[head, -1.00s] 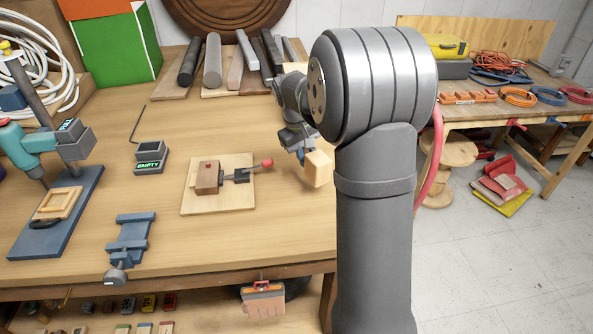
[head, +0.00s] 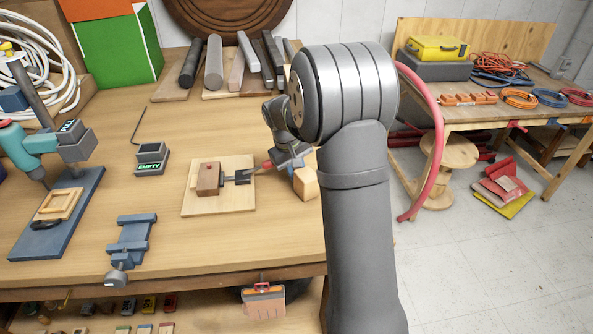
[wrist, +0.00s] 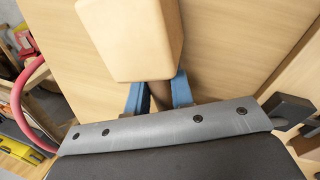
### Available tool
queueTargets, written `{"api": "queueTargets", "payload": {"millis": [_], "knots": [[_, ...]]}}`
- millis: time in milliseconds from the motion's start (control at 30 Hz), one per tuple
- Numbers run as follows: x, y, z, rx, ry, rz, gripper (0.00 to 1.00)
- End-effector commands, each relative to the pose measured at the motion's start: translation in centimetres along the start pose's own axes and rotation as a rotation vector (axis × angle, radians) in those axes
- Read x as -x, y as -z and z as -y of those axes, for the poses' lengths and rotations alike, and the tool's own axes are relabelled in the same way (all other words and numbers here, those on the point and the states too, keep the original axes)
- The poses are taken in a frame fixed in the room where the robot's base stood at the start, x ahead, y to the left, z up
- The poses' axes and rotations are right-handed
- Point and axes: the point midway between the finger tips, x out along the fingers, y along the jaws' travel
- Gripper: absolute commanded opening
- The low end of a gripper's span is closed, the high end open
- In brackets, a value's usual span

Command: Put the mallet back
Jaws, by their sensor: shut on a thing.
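The mallet has a pale wooden block head (head: 306,182), in the head view just right of the clamp board and over the bench's right part. In the wrist view its head (wrist: 133,38) fills the top middle, and a short piece of darker handle shows below it. My gripper (wrist: 158,93) has its blue fingers shut on that handle. In the head view my gripper (head: 294,164) is partly hidden by my arm. The rest of the handle is hidden. I cannot tell how far the mallet is above the bench.
A clamp board (head: 218,203) with a brown block and a red-tipped lever lies close left of the mallet. A blue vise (head: 132,240), a small box marked EMPTY (head: 151,158) and a drill stand (head: 60,215) are farther left. Bars (head: 214,62) lie at the back.

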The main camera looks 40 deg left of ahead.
Motion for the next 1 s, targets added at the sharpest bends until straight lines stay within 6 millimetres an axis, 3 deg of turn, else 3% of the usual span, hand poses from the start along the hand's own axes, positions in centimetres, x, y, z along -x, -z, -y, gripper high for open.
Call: {"api": "queueTargets", "payload": {"millis": [33, 67, 133, 167, 433, 567, 1000], "knots": [[-0.1, 0.0, 0.0, 0.0, 0.0, 0.0, 0.0], [-0.1, 0.0, 0.0, 0.0, 0.0, 0.0, 0.27], [-0.1, 0.0, 0.0, 0.0, 0.0, 0.0, 0.41], [-0.1, 0.0, 0.0, 0.0, 0.0, 0.0, 0.43], [0.0, 0.0, 0.0, 0.0, 0.0, 0.0, 0.43], [0.9, 0.0, 0.0, 0.0, 0.0, -0.002, 0.43], [9.7, 0.1, 0.0, 0.001, 0.0, -0.001, 0.43]]}}
